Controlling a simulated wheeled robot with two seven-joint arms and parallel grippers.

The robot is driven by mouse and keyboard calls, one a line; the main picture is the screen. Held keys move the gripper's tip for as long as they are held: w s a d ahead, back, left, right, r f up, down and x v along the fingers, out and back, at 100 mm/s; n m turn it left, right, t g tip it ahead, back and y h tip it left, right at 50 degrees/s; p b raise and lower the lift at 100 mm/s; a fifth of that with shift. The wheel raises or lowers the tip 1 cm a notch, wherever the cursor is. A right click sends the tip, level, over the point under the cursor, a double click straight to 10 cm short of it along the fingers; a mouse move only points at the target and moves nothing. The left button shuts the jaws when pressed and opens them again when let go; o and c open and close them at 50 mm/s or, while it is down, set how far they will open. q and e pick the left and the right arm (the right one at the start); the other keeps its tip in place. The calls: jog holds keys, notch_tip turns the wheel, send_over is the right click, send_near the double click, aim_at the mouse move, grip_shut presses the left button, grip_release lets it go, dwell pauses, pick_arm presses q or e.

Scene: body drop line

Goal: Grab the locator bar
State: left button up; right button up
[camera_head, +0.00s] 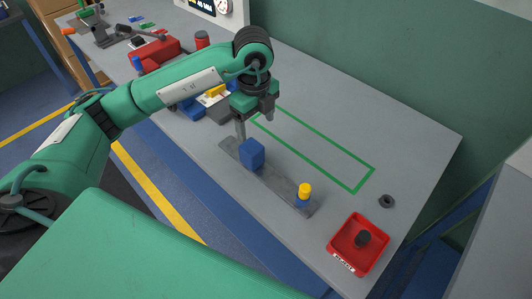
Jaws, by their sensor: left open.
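The locator bar (279,183) is a long flat dark-grey bar lying on the grey bench. My left gripper (247,134) points down above the bar's far end, close behind the blue block. It is open and appears to hold nothing. One finger shows clearly, and the block may hide part of the tips. I cannot tell whether a finger touches the bar. My right gripper is out of view.
A green outlined rectangle (357,190) on the bench right of the bar is empty. A red tray (341,238) with a dark part in it sits at the near right, with a dark ring (387,201) close by. Red, blue and yellow items crowd the bench's far left.

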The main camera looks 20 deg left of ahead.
pick_arm(q)
jog(key=p, duration=0.1)
send_over(258, 151)
jog(key=f, duration=0.6)
jog(key=shift+s+a, duration=0.2)
jog(key=shift+s, duration=0.05)
notch_tip(258, 151, down, 3)
jog(key=shift+w+d+r+p, duration=0.1)
jog(key=shift+p, duration=0.55)
notch_tip(258, 151, down, 4)
jog(key=shift+w+d+r+p, duration=0.1)
jog(key=shift+w+r+p, duration=0.1)
jog(key=shift+p, duration=0.5)
jog(key=shift+s+f, duration=0.1)
jog(key=shift+f, duration=0.2)
jog(key=c, duration=1.5)
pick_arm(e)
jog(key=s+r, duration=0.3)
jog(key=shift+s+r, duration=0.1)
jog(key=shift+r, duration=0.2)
